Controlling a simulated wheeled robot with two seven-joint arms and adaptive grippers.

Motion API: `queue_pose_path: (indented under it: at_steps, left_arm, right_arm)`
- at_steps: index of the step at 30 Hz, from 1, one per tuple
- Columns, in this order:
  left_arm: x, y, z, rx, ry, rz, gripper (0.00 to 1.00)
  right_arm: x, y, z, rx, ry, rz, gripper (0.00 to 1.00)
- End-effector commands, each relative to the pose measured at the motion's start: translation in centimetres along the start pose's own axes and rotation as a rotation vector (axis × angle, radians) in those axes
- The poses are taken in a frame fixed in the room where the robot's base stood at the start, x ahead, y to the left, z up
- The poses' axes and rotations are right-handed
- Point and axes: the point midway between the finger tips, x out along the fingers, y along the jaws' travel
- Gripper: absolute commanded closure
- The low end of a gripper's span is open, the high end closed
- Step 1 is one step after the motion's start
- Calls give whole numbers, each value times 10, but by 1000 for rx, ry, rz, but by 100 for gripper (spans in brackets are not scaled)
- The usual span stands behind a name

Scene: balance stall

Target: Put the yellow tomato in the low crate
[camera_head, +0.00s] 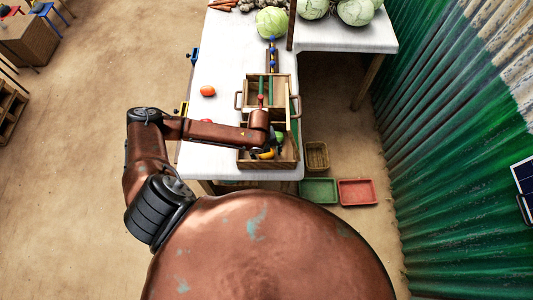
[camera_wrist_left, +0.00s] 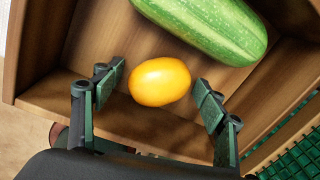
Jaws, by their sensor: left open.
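The yellow tomato (camera_wrist_left: 160,82) lies on the wooden floor of a crate compartment, close to its wall, in the left wrist view. My left gripper (camera_wrist_left: 158,98) is open, with one finger on each side of the tomato and visible gaps between. In the head view the gripper (camera_head: 264,153) is down in the near part of the wooden crate (camera_head: 295,150) on the white table, and the tomato shows as a small yellow patch, partly covered by the gripper. I cannot tell whether this is the low crate. My right gripper is not in view.
A green striped cucumber-like vegetable (camera_wrist_left: 205,28) lies beside the tomato. An orange-red tomato (camera_head: 207,91) sits on the white table (camera_head: 215,70). Cabbages (camera_head: 271,21) are at the back. A wicker basket (camera_head: 317,156), a green tray (camera_head: 318,191) and a red tray (camera_head: 356,192) stand right of the table.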

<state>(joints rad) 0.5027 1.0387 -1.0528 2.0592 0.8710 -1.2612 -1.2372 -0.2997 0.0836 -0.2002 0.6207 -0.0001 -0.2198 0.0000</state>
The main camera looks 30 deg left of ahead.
Motion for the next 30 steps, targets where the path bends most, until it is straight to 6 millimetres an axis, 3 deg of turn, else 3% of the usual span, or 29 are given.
queue_pose_path:
  at_steps: [7, 21, 30]
  left_arm:
    - [-18, -2, 1, 1, -3, -3, 34]
    - [-108, -1, 1, 0, -2, -2, 34]
    - [-123, 0, 0, 0, 1, 0, 34]
  right_arm:
    - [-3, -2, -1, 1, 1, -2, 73]
    - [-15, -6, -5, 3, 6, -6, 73]
    - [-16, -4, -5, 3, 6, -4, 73]
